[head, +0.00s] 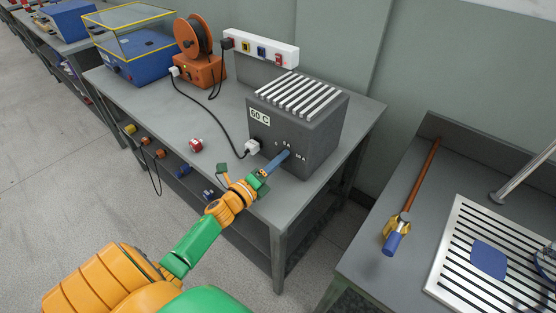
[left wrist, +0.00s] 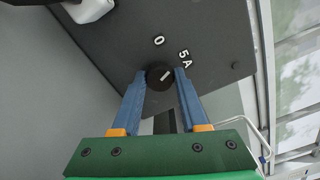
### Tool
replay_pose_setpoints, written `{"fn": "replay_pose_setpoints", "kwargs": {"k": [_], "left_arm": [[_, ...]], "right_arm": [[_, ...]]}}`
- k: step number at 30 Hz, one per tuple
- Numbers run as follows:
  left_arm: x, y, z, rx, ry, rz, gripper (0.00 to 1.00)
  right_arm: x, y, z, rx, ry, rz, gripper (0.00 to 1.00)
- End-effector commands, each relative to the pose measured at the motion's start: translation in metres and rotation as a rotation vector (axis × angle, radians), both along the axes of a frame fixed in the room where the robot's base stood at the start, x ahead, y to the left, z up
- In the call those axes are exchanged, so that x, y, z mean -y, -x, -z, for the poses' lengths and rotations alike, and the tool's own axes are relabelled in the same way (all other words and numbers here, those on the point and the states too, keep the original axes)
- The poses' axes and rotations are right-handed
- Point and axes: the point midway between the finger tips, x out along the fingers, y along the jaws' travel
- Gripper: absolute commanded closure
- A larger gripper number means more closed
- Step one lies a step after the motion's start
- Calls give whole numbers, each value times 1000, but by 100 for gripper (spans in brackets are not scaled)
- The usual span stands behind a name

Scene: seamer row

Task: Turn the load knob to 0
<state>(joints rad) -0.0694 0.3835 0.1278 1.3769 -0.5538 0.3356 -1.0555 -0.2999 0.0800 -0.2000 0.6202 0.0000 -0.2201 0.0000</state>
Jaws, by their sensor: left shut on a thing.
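The load box (head: 315,130) is a dark grey case with a slotted top and a "60 C" label, standing on the bench. Its front carries the load knob (left wrist: 154,73), black and round with a white pointer line, with "0" and "5A" printed near it. In the left wrist view the line slants up and right, roughly toward "5A". My left gripper (left wrist: 160,78) has its blue fingers shut on the knob, one on each side. In the head view my left gripper (head: 284,156) reaches the box front and hides the knob. My right gripper is not in view.
A white plug (head: 252,147) with a black cable sits in the box front, left of the knob. A red-and-white part (head: 196,145) lies on the grey bench (head: 222,122). An orange cable reel (head: 198,62) and a power strip (head: 262,50) stand behind. A sink bench (head: 372,262) is at right.

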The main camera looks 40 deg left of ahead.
Motion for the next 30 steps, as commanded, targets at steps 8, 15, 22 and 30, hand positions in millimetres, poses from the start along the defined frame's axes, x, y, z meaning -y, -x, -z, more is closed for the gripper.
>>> {"fn": "replay_pose_setpoints", "kwargs": {"k": [8, 15, 22, 30], "left_arm": [[0, 0, -1, -19, 256, 0, 100], [0, 0, -2, -34, 451, 1, 100], [0, 0, -1, -44, 584, 2, 100], [0, 0, -1, -49, 665, 1, 100]], "right_arm": [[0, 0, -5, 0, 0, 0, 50], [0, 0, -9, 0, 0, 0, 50], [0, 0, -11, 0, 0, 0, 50], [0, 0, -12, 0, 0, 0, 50]]}}
